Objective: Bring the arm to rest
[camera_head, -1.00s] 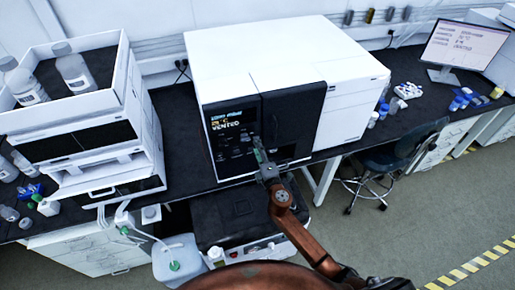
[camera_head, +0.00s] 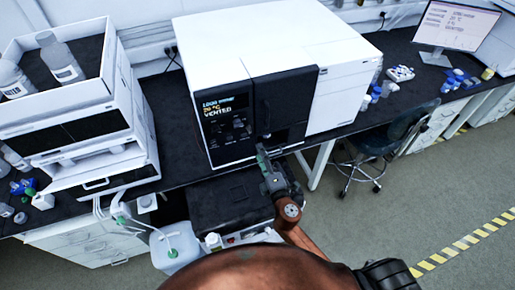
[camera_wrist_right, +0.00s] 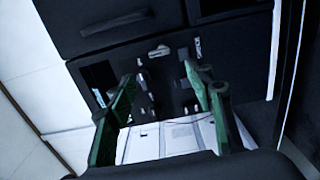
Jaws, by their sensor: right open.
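My right arm reaches up from the bottom of the head view. Its right gripper (camera_head: 261,150) is in front of the lower dark front of the white instrument (camera_head: 280,50). In the right wrist view the gripper's two green fingers (camera_wrist_right: 163,85) stand wide apart with nothing held between them. They point at the dark instrument front (camera_wrist_right: 120,30). The gap between fingertips and panel cannot be told exactly. The instrument's lit screen (camera_head: 222,107) reads VENTED. My left gripper does not show.
A white stack with bottles (camera_head: 62,62) stands on the black bench at left. Below the gripper are a dark-topped unit (camera_head: 230,198) and a white container with a green cap (camera_head: 175,252). A stool (camera_head: 385,140) and monitor (camera_head: 455,27) are at right. The floor at lower right is clear.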

